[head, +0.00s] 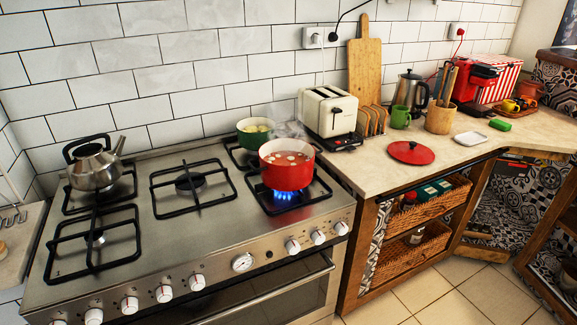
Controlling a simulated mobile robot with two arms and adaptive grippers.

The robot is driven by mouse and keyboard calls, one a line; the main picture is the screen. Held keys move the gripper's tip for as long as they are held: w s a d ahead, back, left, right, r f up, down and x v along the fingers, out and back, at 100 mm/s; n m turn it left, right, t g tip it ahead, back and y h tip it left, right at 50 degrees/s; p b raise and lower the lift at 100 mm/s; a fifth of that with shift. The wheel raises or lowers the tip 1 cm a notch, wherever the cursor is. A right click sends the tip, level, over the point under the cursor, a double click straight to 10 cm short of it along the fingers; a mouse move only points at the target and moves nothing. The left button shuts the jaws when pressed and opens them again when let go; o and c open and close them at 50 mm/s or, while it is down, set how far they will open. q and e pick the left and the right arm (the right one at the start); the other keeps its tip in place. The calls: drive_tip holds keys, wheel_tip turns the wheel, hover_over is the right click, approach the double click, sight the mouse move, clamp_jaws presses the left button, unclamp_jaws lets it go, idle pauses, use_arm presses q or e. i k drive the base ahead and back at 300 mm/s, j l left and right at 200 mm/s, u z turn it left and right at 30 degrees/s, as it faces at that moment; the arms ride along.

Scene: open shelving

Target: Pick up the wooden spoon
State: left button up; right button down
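No wooden spoon can be made out for certain in the head view. Several wooden utensil handles (450,84) stand upright in a round wooden holder (440,118) on the counter, right of the stove. Their lower ends are hidden inside the holder, so I cannot tell whether one is a spoon. Neither of my grippers is in view.
A red pot (286,168) steams over a lit burner (283,195), with a green pot (254,132) behind it. A kettle (95,165) stands at the left. A toaster (328,112), green mug (400,117) and red lid (411,152) are on the counter (370,171).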

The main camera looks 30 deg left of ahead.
sight(456, 70)
drive_tip(key=u, duration=0.5)
drive_tip(key=i+l+u, duration=0.45)
drive_tip(key=l+u, duration=0.2)
drive_tip(key=i+l+u, duration=0.3)
drive_tip(key=k, duration=0.1)
